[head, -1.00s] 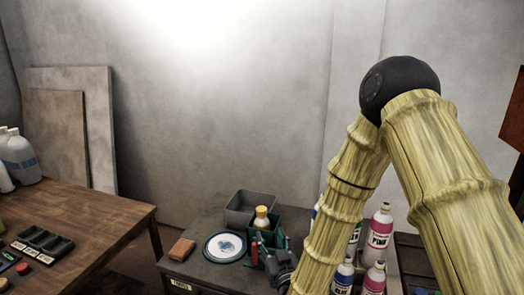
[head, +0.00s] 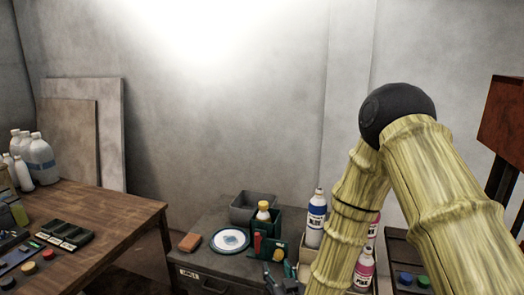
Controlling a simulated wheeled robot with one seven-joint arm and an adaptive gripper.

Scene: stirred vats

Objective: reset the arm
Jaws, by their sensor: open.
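My arm, in a bamboo-like yellow skin with a black elbow, fills the right of the head view. Its forearm slopes down to my gripper (head: 274,276), which is small, dark and partly cut off by the bottom edge. The gripper is open, in front of the grey cabinet (head: 205,268) and just below a green caddy (head: 292,222) in the picture. I see nothing between the fingers. I cannot tell how far it is from the caddy.
Pink-labelled bottles (head: 364,268) stand partly behind my forearm. A wooden table (head: 115,220) with bottles is at left.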

